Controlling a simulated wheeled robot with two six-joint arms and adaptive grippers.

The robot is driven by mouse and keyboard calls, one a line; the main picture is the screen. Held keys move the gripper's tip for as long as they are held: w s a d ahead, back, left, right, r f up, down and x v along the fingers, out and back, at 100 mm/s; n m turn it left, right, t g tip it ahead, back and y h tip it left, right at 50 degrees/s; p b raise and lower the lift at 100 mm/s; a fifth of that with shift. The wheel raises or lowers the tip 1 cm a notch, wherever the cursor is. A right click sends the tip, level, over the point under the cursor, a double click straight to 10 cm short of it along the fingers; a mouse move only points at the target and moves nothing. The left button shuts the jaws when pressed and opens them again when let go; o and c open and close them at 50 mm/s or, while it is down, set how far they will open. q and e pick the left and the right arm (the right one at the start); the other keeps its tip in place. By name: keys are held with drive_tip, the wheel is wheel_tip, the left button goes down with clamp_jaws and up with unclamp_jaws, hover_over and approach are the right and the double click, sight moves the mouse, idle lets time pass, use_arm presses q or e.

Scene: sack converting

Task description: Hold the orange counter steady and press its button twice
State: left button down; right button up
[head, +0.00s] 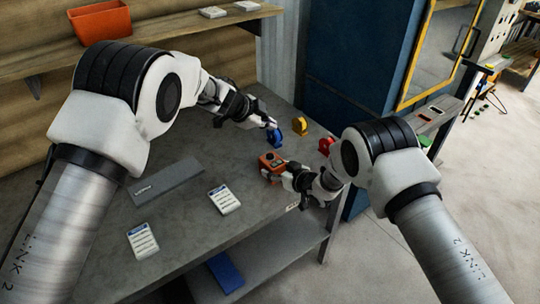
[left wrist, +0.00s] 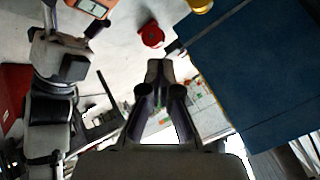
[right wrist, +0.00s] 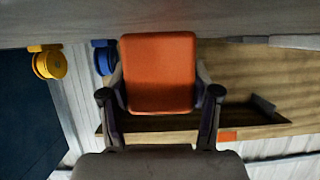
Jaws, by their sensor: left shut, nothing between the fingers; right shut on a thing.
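The orange counter (head: 270,160) stands on the grey table near its right edge, with a small display on its top face. My right gripper (head: 279,172) is shut on it from the side. In the right wrist view the orange counter (right wrist: 158,72) sits between the two fingers (right wrist: 159,95). In the left wrist view the counter (left wrist: 92,7) is cut off at the top left, so its button is not clear. My left gripper (head: 272,122) is shut and empty, above and behind the counter, near a blue roll. Its closed fingertips (left wrist: 158,70) point away from the counter.
A blue roll (head: 274,137), a yellow roll (head: 300,125) and a red roll (head: 325,145) stand behind and right of the counter. A shelf holds an orange bin (head: 100,22).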

sight(269, 156)
use_arm(q)
drive_tip(key=shift+f, duration=4.3)
drive_tip(key=shift+f, duration=0.15)
drive_tip(key=shift+f, duration=0.3)
drive_tip(key=shift+f, duration=0.55)
drive_tip(key=shift+r, duration=0.95)
use_arm(e)
drive_tip(key=shift+f, duration=0.1)
use_arm(q)
drive_tip(key=shift+r, duration=2.55)
